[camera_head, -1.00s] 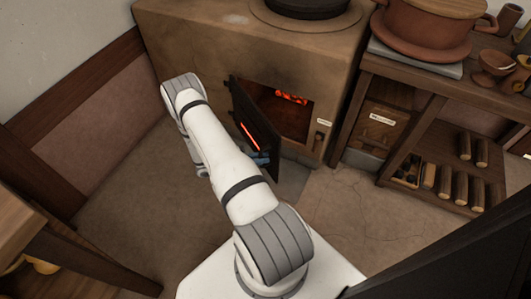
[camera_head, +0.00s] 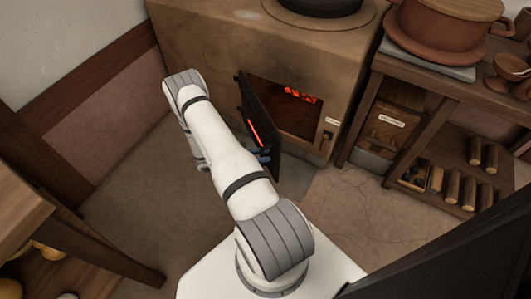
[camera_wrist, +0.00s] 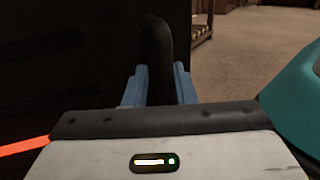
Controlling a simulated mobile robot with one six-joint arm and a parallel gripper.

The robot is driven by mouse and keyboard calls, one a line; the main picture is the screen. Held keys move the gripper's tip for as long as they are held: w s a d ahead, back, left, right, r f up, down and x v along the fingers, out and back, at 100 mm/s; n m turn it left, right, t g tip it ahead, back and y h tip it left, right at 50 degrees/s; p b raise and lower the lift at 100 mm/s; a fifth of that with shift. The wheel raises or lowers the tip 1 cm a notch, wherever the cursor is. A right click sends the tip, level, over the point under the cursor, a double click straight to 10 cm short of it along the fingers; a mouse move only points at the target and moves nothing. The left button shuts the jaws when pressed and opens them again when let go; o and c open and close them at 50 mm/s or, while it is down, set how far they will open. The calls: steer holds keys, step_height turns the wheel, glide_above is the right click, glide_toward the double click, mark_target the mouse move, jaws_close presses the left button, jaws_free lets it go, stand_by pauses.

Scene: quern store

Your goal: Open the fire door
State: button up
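My gripper (camera_head: 264,155) is at the door's lower free end, partly hidden by the door and my arm. In the wrist view the blue fingers of my gripper (camera_wrist: 158,88) stand on either side of the dark upright door handle (camera_wrist: 158,45), close against it. The door's dark face (camera_wrist: 60,60) fills the left of that view.
The clay stove (camera_head: 200,50) stands at the back. A wooden shelf unit (camera_head: 400,155) with a pot (camera_head: 440,35) and logs is at the right. A wooden table (camera_head: 20,215) is at the near left. The floor (camera_head: 130,195) left of my arm is clear.

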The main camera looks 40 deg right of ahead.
steer(key=p+v, duration=0.1)
steer(key=v, duration=0.6)
steer(key=shift+w+d, duration=0.15)
steer(key=shift+o, duration=0.2)
steer(key=shift+w+a+f+b, duration=0.1)
steer(key=shift+w+a+b, duration=0.25)
steer(key=shift+w+b, duration=0.4)
steer(key=o, duration=0.9)
steer(key=w+a+b, duration=0.2)
steer(key=w+b, duration=0.2)
steer(key=w, duration=0.1)
steer(key=shift+w+a, duration=0.35)
steer(key=shift+w, duration=0.05)
steer(key=shift+o, duration=0.5)
steer(key=shift+w+a+b, duration=0.2)
steer(key=shift+w+b, duration=0.15)
steer(key=shift+b, duration=0.1)
